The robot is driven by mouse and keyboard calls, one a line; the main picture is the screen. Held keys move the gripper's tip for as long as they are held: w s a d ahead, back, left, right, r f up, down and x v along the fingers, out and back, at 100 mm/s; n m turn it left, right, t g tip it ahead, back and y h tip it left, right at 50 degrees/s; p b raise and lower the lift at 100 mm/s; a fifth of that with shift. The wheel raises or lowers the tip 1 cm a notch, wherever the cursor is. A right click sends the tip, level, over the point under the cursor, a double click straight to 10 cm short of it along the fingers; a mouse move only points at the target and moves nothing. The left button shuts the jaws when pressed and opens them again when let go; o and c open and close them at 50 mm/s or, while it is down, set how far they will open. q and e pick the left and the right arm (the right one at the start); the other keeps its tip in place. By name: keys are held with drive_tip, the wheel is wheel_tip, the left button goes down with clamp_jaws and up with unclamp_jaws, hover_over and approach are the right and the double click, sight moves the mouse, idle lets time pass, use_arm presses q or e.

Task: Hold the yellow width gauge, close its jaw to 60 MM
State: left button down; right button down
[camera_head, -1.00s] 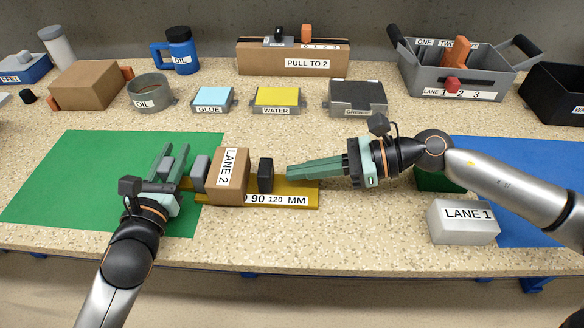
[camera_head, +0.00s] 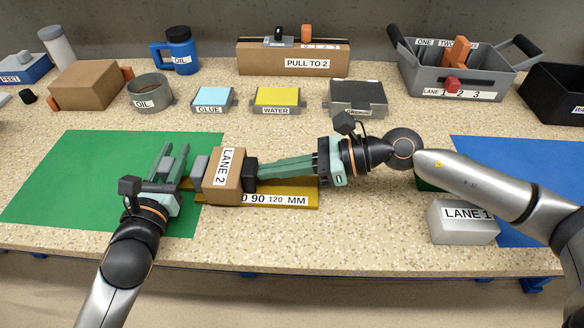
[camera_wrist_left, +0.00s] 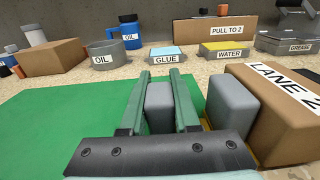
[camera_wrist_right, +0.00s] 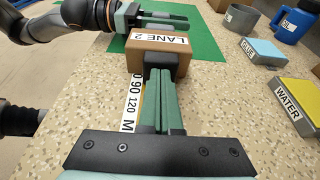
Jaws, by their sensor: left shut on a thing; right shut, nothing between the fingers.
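The yellow width gauge (camera_head: 290,188) lies on the table, its printed scale showing "90 120 MM"; lower marks are hidden. A brown box labelled LANE 2 (camera_head: 222,184) sits on it between a grey fixed jaw (camera_head: 199,170) and a black sliding jaw (camera_head: 250,175). The black jaw appears to touch the box. My left gripper (camera_head: 173,156) is shut on the gauge's grey handle block (camera_wrist_left: 159,108). My right gripper (camera_head: 262,172) is shut and empty, its fingertips against the black jaw's right side; this contact also shows in the right wrist view (camera_wrist_right: 160,78).
A grey LANE 1 block (camera_head: 463,222) stands at the right front, near a blue mat (camera_head: 520,170). A green mat (camera_head: 70,180) lies at left. Oil, glue, water and grease containers line the back, with a PULL TO 2 box (camera_head: 290,60) behind.

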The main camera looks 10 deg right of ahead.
use_arm(q)
drive_tip(key=shift+f, duration=0.45)
use_arm(e)
drive_tip(key=shift+s+d, duration=0.1)
drive_tip(key=shift+d, duration=0.15)
drive_tip(key=v, duration=0.8)
drive_tip(key=f+v, duration=0.1)
drive_tip(key=v, duration=0.3)
drive_tip(key=shift+s+d, duration=0.1)
drive_tip(key=shift+d, duration=0.1)
drive_tip(key=shift+s+d+r, duration=0.15)
drive_tip(key=shift+d+r, duration=0.1)
drive_tip(key=shift+d, duration=0.3)
use_arm(q)
drive_tip(key=c, duration=1)
unclamp_jaws()
drive_tip(key=o, duration=0.4)
drive_tip(key=shift+r, duration=0.3)
drive_tip(key=shift+o, duration=0.2)
drive_tip(key=v, duration=1.2)
